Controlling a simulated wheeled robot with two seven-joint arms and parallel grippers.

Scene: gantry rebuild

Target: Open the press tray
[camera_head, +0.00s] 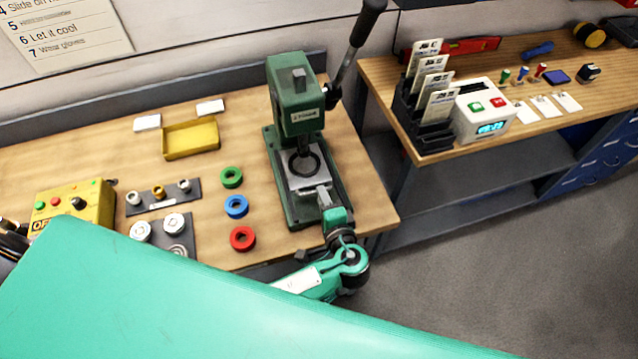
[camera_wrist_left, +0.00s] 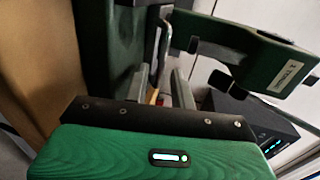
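The green press (camera_head: 297,100) stands on the wooden bench. Its silver press tray (camera_head: 296,182) sits on the press base under the ram, with a dark ring around the ram's foot. My left gripper (camera_head: 324,197) is at the front end of the tray, close to it; whether it touches cannot be told. In the left wrist view, the two grey fingers (camera_wrist_left: 161,82) stand apart, with a thin metal piece showing between or beyond them. My right gripper is not in view.
Green (camera_head: 232,177), blue (camera_head: 236,206) and red (camera_head: 243,238) rings lie left of the press. A yellow tray (camera_head: 190,139) and a yellow control box (camera_head: 75,205) are farther left. The press lever (camera_head: 350,50) rises at the back. A second bench (camera_head: 520,125) is at right.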

